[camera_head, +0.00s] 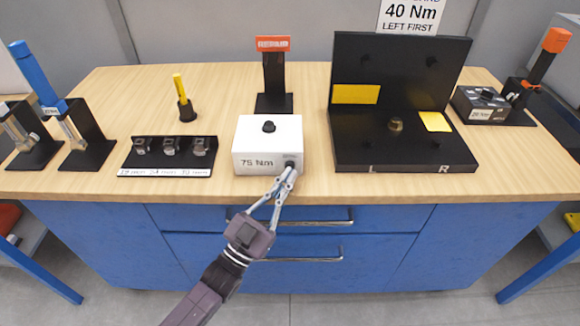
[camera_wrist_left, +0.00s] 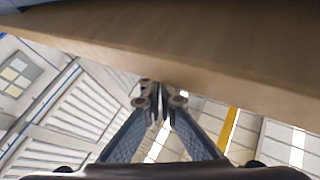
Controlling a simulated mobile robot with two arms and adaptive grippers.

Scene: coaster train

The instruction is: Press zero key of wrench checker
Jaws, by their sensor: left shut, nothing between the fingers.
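The wrench checker appears to be the white box (camera_head: 267,133) marked 75 Nm, at the middle of the bench near its front edge. It has a black knob (camera_head: 268,126) on top. A small dark round key (camera_head: 290,163) sits at the lower right of its front face, under a tiny label too small to read. My left gripper (camera_head: 288,172) is shut and empty, its fingertips at this key; I cannot tell whether they touch it. In the left wrist view the closed fingertips (camera_wrist_left: 161,90) show below the wooden bench top, and the box is not seen. My right gripper is not in view.
A black fixture (camera_head: 400,152) marked L and R stands right of the box. A low black rack (camera_head: 168,160) with metal pieces lies to the left. A red-topped stand (camera_head: 273,75) is behind. Blue drawers with metal handles (camera_head: 300,260) lie below the bench edge.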

